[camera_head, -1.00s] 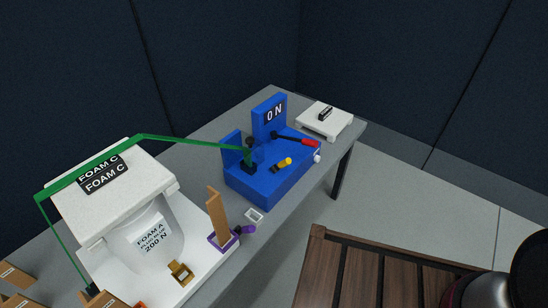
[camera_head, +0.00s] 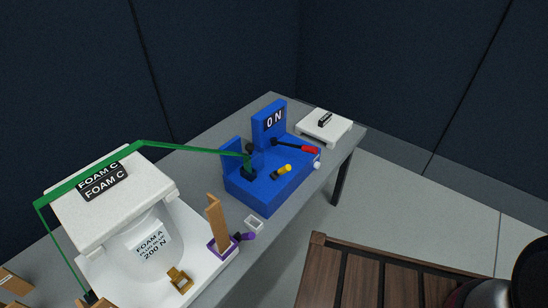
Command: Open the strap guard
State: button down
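A green strap (camera_head: 88,174) runs over the white block labelled FOAM C (camera_head: 136,207) and across to the blue unit (camera_head: 264,190). The strap's right end goes down at a dark upright part on the blue unit's left side, beside a small translucent blue piece (camera_head: 257,160). I cannot tell for sure whether that piece is the strap guard. A red-tipped lever (camera_head: 304,149) and a yellow-ended handle (camera_head: 284,170) are on the blue unit, below its ON sign (camera_head: 274,119). My gripper is not in view.
The grey table (camera_head: 206,136) carries a white platform (camera_head: 325,128) at the far right. A wooden post in a purple base (camera_head: 219,247) stands near the front, beside a small white frame (camera_head: 253,223). A brown slatted surface (camera_head: 355,280) lies at lower right. Pale floor (camera_head: 420,195) is clear.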

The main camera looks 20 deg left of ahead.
aim_at(249, 147)
jog(key=u, duration=1.3)
jog(key=j+u, duration=0.35)
jog(key=k+l, duration=0.05)
